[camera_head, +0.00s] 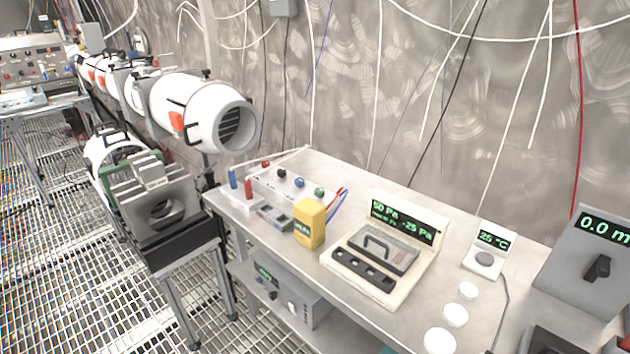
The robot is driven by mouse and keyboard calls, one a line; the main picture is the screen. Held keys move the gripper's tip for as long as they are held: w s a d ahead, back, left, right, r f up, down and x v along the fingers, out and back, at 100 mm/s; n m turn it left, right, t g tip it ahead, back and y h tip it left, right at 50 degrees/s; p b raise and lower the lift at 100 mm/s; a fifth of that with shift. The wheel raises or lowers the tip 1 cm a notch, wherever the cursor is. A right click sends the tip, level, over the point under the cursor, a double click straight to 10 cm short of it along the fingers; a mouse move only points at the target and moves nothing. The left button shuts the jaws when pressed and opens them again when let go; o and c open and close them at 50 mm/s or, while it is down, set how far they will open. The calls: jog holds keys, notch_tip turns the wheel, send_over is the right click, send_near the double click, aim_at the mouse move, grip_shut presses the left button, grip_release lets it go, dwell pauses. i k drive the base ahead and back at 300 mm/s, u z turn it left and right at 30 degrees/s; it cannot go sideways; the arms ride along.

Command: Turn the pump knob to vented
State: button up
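A grey box (566,284) with a sloped face stands at the right end of the bench, cut off by the picture edge. A black pointer knob (598,268) sits on its face, its bar tilted slightly from upright. Above it a green display (605,229) reads "0.0 m", the rest cut off. No label naming the pump or a vented position is readable. A second grey unit (300,303) with small knobs and a green display is on the shelf below the bench; I cannot tell from markings which one is the pump. My gripper is not in view.
On the bench (335,290) stand a cream pressure gauge (392,285), a yellow meter (309,223), a "25 °C" unit (488,250) and white discs (456,315). A dark object (550,340) lies below the grey box. White cylinders (203,112) and grated floor are left.

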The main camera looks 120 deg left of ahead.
aim_at(319, 192)
jog(key=u, duration=4.3)
jog(key=i, duration=1.15)
jog(key=z, duration=0.65)
